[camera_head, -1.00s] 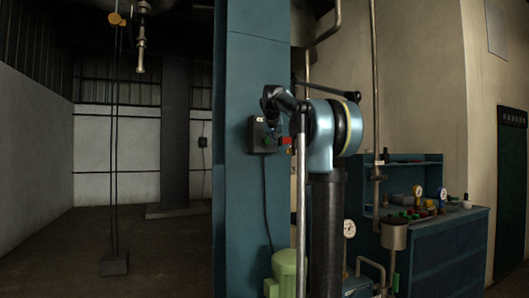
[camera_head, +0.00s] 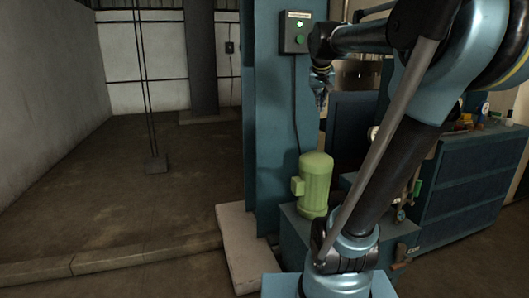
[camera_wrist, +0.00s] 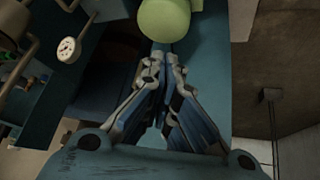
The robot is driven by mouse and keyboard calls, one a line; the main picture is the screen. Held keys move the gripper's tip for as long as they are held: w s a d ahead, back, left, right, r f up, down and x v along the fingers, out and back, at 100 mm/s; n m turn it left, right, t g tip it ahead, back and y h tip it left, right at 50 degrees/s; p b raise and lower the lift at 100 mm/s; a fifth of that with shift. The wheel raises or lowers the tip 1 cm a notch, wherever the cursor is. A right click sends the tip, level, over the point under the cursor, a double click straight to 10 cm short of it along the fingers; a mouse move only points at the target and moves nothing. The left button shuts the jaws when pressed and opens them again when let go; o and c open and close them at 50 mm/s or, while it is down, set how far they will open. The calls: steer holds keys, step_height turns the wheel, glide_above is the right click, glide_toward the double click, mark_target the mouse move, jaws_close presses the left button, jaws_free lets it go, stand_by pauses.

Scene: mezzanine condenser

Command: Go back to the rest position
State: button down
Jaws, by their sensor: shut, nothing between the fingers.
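My gripper (camera_head: 321,96) hangs fingers down in front of the blue column, below and right of the control box, apart from it. In the wrist view its two fingers (camera_wrist: 165,48) come together at the tips, shut and empty. The dark control box (camera_head: 296,33) is fixed to the blue column and shows a lit green button and another green button below. My arm is raised and bent across the right half of the head view.
A green motor (camera_head: 314,184) stands below my gripper, and shows in the wrist view (camera_wrist: 165,18). A blue workbench (camera_head: 465,180) with small items stands at right. A wrist-view gauge (camera_wrist: 69,49) is at left. The left floor (camera_head: 120,205) is mostly clear, with a low kerb.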

steer(key=s+a+f+n+g+y, duration=0.1)
steer(key=s+f+g, duration=0.3)
steer(key=s+f, duration=2.4)
step_height(320, 180, down, 3)
steer(key=shift+a+f+n+y, duration=0.2)
steer(key=shift+a+n+y, duration=0.2)
steer(key=shift+a, duration=0.25)
steer(key=shift+d, duration=0.1)
